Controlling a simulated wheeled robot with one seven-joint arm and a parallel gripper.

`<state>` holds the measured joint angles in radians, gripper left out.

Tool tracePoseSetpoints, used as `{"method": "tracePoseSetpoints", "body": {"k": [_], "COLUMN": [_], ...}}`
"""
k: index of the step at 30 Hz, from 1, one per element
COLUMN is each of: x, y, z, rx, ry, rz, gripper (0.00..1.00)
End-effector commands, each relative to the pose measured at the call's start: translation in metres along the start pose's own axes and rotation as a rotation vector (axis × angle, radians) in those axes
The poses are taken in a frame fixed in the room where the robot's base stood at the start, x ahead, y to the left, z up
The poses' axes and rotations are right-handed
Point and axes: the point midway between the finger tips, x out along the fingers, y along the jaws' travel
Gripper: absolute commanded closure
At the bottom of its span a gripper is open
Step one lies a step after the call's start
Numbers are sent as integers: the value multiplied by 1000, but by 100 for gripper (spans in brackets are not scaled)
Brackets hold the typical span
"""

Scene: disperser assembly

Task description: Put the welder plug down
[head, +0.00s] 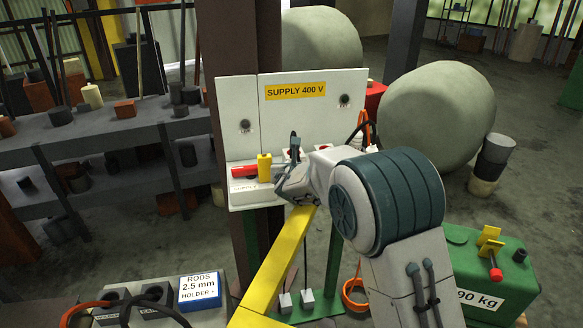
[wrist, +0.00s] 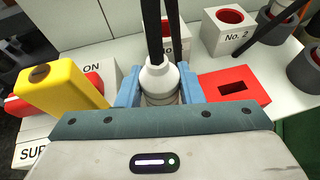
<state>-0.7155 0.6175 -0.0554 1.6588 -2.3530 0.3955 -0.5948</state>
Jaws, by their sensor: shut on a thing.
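The welder plug (wrist: 160,80), a pale grey-white body with dark cable rising from its top, sits upright between the blue fingers of my gripper (wrist: 161,92). The gripper is shut on it. In the head view my gripper (head: 292,182) is in front of the white supply panel (head: 315,115), above its shelf, and mostly hides the plug. The plug's lower end is hidden by the gripper body, so I cannot tell whether it touches the shelf. A red block with a dark slot (wrist: 234,87) is just right of the fingers.
A yellow block (wrist: 62,85) stands close left, by a red part (wrist: 30,108) and an ON label. A white socket box marked No. 2 (wrist: 229,42) is behind right; another numbered box is partly hidden behind the cable. A yellow beam (head: 282,262) runs below my gripper.

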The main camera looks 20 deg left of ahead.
Motion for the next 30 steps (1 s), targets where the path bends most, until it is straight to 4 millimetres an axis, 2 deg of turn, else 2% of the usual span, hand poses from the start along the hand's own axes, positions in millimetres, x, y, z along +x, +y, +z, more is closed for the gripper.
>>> {"method": "tracePoseSetpoints", "body": {"k": [7,8,9,10,22,26,30], "x": [1,1,1,1,-3,-19,-43], "y": [0,0,0,0,0,1,1], "z": [-2,-2,-1,-1,1,1,0], "rx": [0,0,0,0,0,1,1], "ry": [-2,0,0,0,0,-1,-2], "rz": [0,0,0,0,1,2,2], "gripper": [99,58,47,45,45,45,45]}}
